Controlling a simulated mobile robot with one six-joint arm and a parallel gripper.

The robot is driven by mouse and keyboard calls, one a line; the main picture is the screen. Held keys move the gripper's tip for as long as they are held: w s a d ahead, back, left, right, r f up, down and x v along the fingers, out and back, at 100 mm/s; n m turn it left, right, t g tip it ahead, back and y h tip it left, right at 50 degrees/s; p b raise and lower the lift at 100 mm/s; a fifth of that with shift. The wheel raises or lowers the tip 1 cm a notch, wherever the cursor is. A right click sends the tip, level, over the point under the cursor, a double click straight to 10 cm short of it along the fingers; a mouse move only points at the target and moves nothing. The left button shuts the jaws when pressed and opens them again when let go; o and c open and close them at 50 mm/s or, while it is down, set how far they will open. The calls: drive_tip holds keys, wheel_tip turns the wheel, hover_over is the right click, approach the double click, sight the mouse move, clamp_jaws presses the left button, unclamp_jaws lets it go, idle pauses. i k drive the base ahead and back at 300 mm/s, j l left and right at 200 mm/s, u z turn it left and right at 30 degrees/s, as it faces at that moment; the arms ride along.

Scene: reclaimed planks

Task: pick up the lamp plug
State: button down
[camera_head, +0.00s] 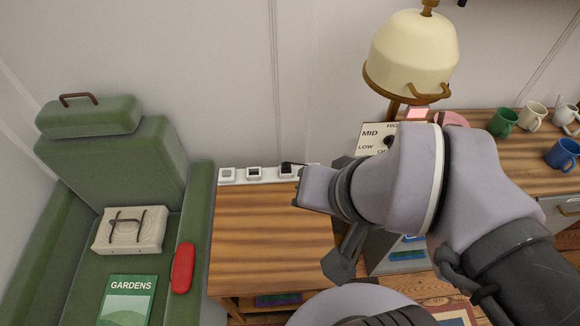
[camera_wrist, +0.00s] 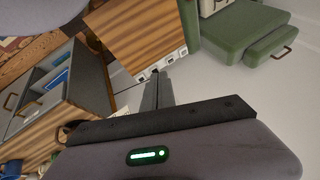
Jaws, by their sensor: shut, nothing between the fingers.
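A white socket strip (camera_head: 240,175) runs along the wall at the back of the small wooden table. A small dark piece, which looks like the lamp plug (camera_head: 287,165), is at its right visible socket, beside my wrist. Whether it is seated in the socket is too small to tell. The lamp (camera_head: 412,55) has a cream shade and stands at upper right. In the wrist view, my gripper (camera_wrist: 156,80) is shut and empty, its tips pointing toward the socket strip (camera_wrist: 173,60). The fingers overlap the strip there, hiding part of it. In the head view my arm hides the fingers.
A green armchair (camera_head: 165,165) with a bag, red case and book is left of the small table (camera_head: 270,235). Several mugs (camera_head: 503,122) are on the right counter. The small table's top is clear.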

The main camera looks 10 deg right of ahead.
sight(285, 168)
drive_tip(key=l+u, duration=0.3)
drive_tip(key=k+l+u, duration=0.25)
drive_tip(key=i+l+u, duration=0.1)
drive_tip(key=l+u, duration=0.5)
drive_tip(key=u, duration=0.15)
drive_tip(key=i+l+u, duration=0.1)
drive_tip(key=l+u, duration=0.3)
